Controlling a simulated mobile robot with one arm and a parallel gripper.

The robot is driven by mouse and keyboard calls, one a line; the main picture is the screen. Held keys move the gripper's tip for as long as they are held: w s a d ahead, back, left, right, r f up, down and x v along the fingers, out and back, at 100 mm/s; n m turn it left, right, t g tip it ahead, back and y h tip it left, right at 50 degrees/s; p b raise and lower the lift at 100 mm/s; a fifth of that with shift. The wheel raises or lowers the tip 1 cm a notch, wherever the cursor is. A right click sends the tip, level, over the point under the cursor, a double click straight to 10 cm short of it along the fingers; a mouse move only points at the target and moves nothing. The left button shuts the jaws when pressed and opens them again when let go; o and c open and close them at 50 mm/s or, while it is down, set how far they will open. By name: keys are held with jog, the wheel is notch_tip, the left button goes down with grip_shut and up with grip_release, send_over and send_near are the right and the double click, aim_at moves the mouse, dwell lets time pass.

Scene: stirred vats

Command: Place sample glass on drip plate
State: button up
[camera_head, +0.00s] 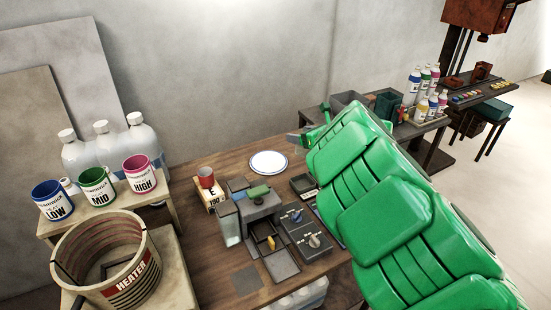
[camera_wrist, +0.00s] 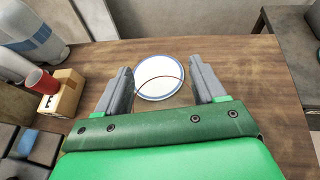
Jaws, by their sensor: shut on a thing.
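The drip plate, a white round plate with a blue rim (camera_head: 268,162), lies flat on the wooden table. It also shows between my fingers in the wrist view (camera_wrist: 152,91). My gripper (camera_wrist: 169,84) has its two grey fingers spaced apart, shut on a clear sample glass. The glass hardly shows; a thin brown arc (camera_wrist: 160,77) between the fingers seems to be its rim. In the wrist view it overlaps the plate; its height above the plate cannot be told. In the head view my gripper (camera_head: 303,140) is right of the plate, partly hidden by my green arm.
A red cup (camera_head: 206,177) stands on a small box (camera_head: 209,198) left of the plate. A grey device (camera_head: 259,211) and a control box with knobs (camera_head: 305,232) stand in front. A heater vat (camera_head: 105,258) and labelled pots are at left. Bare wood surrounds the plate.

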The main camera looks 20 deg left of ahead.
jog(key=s+a+r+n+g+y, duration=0.1)
jog(key=s+a+n+g+y, duration=0.1)
jog(key=s+a+n+g, duration=0.45)
jog(key=m+t, duration=0.1)
jog(key=m, duration=0.1)
send_over(265, 160)
notch_tip(265, 160, down, 9)
jog(key=shift+s+f, duration=0.15)
jog(key=shift+s, duration=0.05)
dwell(0.6)
jog(key=shift+f+n, duration=0.1)
jog(key=shift+n, duration=0.15)
jog(key=shift+w+f, duration=0.15)
jog(key=shift+f, duration=1.5)
jog(key=o, duration=1.3)
jog(key=shift+f, duration=0.15)
